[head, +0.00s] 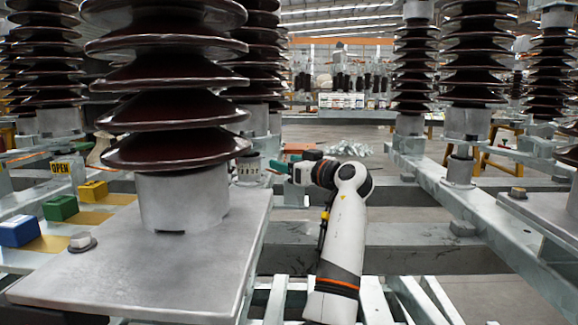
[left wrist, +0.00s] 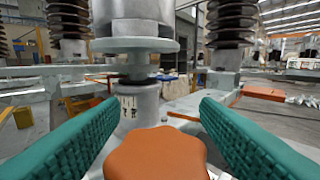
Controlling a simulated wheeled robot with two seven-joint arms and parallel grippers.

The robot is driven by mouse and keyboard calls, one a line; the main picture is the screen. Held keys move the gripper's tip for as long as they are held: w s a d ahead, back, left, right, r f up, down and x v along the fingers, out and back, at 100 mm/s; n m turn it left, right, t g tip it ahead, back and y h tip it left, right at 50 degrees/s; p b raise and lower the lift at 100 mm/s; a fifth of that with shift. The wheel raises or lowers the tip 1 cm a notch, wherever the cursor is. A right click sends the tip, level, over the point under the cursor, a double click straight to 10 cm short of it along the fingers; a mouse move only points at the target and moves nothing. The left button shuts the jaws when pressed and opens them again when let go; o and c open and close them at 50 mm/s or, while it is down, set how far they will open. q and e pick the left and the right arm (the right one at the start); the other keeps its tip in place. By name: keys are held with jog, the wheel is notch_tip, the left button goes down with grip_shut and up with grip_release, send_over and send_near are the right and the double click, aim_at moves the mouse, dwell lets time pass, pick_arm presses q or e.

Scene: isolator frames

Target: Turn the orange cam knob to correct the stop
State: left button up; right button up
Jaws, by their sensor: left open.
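The orange cam knob (left wrist: 157,154) shows large at the bottom of the left wrist view, with a lobed outline and a flat top. My left gripper (left wrist: 157,112) is open, with one teal ribbed finger on each side of the knob. I see no clear contact between the fingers and the knob. In the head view my left gripper (head: 279,167) is beside the large insulator's metal base, and the knob cannot be made out clearly there. A pale cylinder with dark marks (left wrist: 138,105) stands just behind the knob. My right gripper is not in view.
A large brown insulator (head: 175,80) on a grey metal plate (head: 150,265) fills the left of the head view. Steel beams (head: 480,215) run along the right.

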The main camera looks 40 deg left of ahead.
pick_arm(q)
jog(key=shift+c, duration=0.6)
jog(key=c, duration=0.9)
jog(key=shift+m+t, duration=0.3)
jog(key=shift+t, duration=0.2)
